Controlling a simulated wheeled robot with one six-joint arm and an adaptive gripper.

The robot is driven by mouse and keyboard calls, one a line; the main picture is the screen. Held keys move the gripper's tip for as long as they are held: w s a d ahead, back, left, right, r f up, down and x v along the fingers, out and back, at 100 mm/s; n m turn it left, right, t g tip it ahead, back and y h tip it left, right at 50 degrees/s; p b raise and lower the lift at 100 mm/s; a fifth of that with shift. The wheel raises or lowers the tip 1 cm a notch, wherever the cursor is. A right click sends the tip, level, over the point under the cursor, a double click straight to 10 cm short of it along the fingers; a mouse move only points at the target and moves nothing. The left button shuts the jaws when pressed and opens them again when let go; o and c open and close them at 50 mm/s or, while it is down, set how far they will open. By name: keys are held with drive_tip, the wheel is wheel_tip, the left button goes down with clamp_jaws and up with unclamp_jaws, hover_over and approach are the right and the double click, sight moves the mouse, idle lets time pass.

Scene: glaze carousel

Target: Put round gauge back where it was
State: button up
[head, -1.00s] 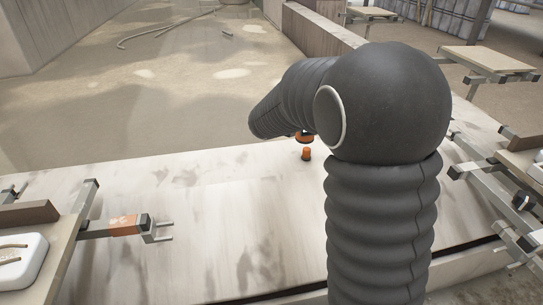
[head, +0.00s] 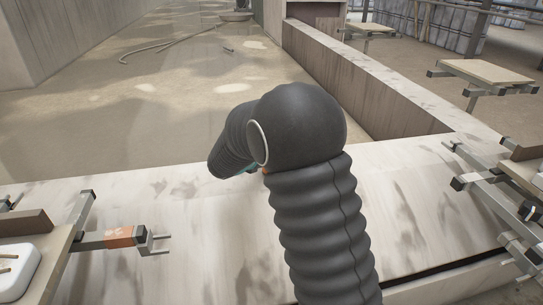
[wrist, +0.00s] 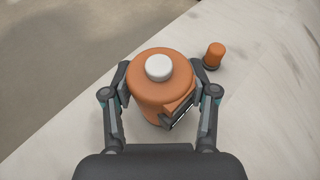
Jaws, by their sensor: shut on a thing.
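The round gauge (wrist: 160,95), an orange round body with a white knob on top and a dark window on its side, is in the wrist view. My gripper (wrist: 160,100) is shut on it, one finger on each side. The gauge looks upright above a pale, stained slab (wrist: 270,110). I cannot tell whether its base touches the slab. In the head view my arm hides the gauge and most of the gripper. The place where the gauge stood before cannot be made out.
A small orange cylinder with a dark base (wrist: 215,54) stands on the slab just right of the gauge. At the left of the head view a bracket arm with an orange band (head: 119,237) reaches over the slab. More bracket arms (head: 485,195) stand at the right.

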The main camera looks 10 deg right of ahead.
drive_tip(key=shift+f, duration=0.3)
drive_tip(key=shift+f, duration=0.2)
drive_tip(key=o, duration=1.2)
drive_tip(key=shift+r, duration=0.1)
